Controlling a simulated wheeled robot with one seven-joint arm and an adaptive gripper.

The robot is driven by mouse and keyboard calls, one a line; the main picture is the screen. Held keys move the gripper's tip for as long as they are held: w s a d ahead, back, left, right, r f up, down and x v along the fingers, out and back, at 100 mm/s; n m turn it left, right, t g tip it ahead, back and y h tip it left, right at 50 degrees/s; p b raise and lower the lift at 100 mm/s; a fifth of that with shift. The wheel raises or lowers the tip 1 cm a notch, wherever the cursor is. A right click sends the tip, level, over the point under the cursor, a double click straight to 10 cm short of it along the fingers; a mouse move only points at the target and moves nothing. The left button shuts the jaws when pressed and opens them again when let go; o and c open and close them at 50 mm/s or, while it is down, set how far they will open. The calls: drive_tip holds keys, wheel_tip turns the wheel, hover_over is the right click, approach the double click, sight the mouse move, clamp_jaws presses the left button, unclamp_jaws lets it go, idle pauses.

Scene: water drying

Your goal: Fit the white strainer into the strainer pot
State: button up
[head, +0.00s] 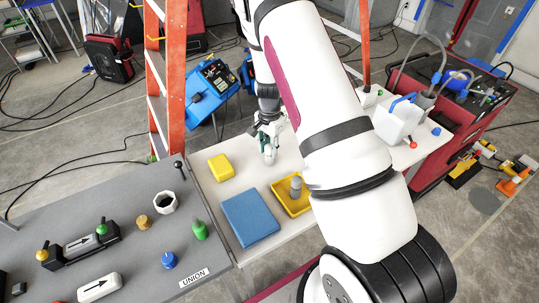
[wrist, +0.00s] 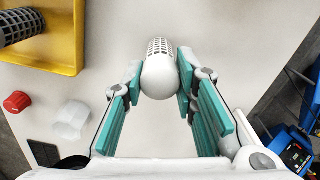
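The white strainer (wrist: 160,75) has a rounded solid end and a grid-patterned body. In the wrist view it lies between the fingertips of my gripper (wrist: 160,80), which touch it on both sides near the rounded end. My gripper (head: 269,140) also shows in the head view over the white table, with the white strainer (head: 269,155) at its tips. I cannot tell whether it is lifted clear of the table. On the grey panel at the left stands a white open pot (head: 163,203) with a dark inside, seemingly the strainer pot.
A yellow tray (head: 305,208) holds a dark grid strainer (head: 296,187). A yellow block (head: 221,167) and a blue flat box (head: 250,218) lie nearby. A green cap (head: 199,230) and blue knob (head: 169,260) stand on the panel. A translucent cup (wrist: 72,119) is beside a red cap (wrist: 17,102).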

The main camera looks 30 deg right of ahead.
clamp_jaws()
